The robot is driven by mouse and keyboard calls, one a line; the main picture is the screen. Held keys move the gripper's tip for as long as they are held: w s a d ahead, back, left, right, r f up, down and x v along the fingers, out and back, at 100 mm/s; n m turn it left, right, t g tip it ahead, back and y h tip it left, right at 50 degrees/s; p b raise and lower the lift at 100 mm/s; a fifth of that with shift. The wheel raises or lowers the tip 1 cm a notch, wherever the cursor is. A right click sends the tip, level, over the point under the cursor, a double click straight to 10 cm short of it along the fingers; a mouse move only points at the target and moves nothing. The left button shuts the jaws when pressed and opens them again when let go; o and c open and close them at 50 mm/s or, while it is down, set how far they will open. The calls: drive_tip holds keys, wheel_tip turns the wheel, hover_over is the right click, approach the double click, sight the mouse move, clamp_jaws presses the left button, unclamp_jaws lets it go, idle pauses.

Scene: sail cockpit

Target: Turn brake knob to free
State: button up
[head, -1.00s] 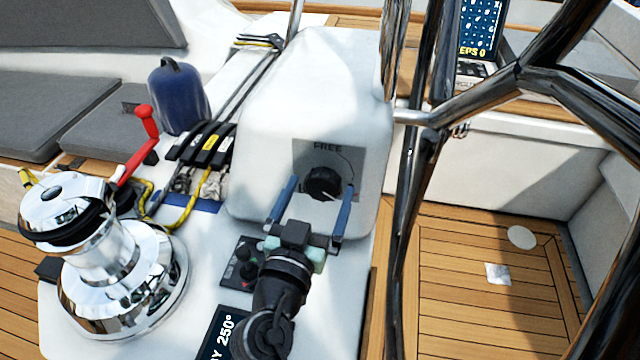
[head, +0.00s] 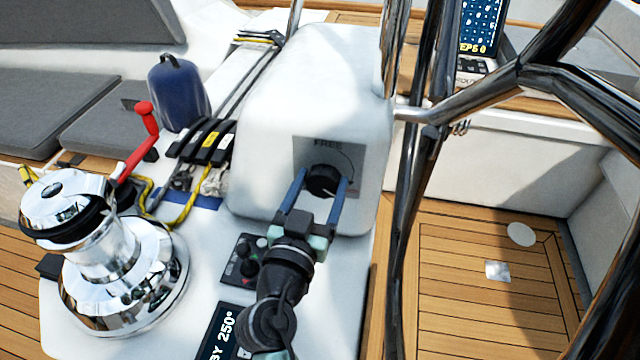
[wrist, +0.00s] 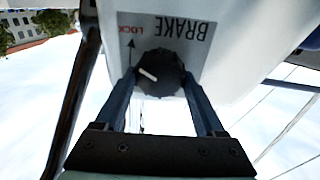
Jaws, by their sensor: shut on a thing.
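The brake knob (head: 322,180) is a round black knob on a grey plate (head: 345,154) marked FREE at the top, on the front of the white pedestal (head: 300,85). In the wrist view the knob (wrist: 159,73) shows a white pointer line, and the upside-down plate reads BRAKE and, in red, LOCK. The pointer slants toward the LOCK side of the plate. My gripper (head: 321,184) has its two blue fingers on either side of the knob, shut on it. The wrist view also shows the fingers (wrist: 159,80) at both sides of the knob.
Dark shiny tubes (head: 408,190) rise close to the right of the pedestal.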

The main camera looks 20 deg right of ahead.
drive_tip(key=shift+n, duration=0.3)
drive_tip(key=n, duration=0.5)
drive_tip(key=shift+t, duration=0.3)
drive_tip(key=n+p, duration=0.1)
drive_tip(key=n, duration=0.2)
drive_tip(key=n+y+p, duration=0.1)
drive_tip(key=n, duration=0.3)
drive_tip(key=shift+a+t, duration=0.1)
drive_tip(key=shift+t, duration=0.2)
drive_tip(key=n+y+p, duration=0.1)
drive_tip(key=n+p, duration=0.3)
drive_tip(key=n, duration=0.3)
drive_tip(key=shift+f, duration=0.1)
drive_tip(key=n+p, duration=0.2)
drive_tip(key=n, duration=0.2)
drive_tip(key=shift+f+y+p, duration=0.1)
drive_tip(key=shift+y+p, duration=0.3)
drive_tip(key=shift+f+n+p, duration=0.15)
drive_tip(key=shift+n+p, duration=0.4)
drive_tip(key=shift+n, duration=0.75)
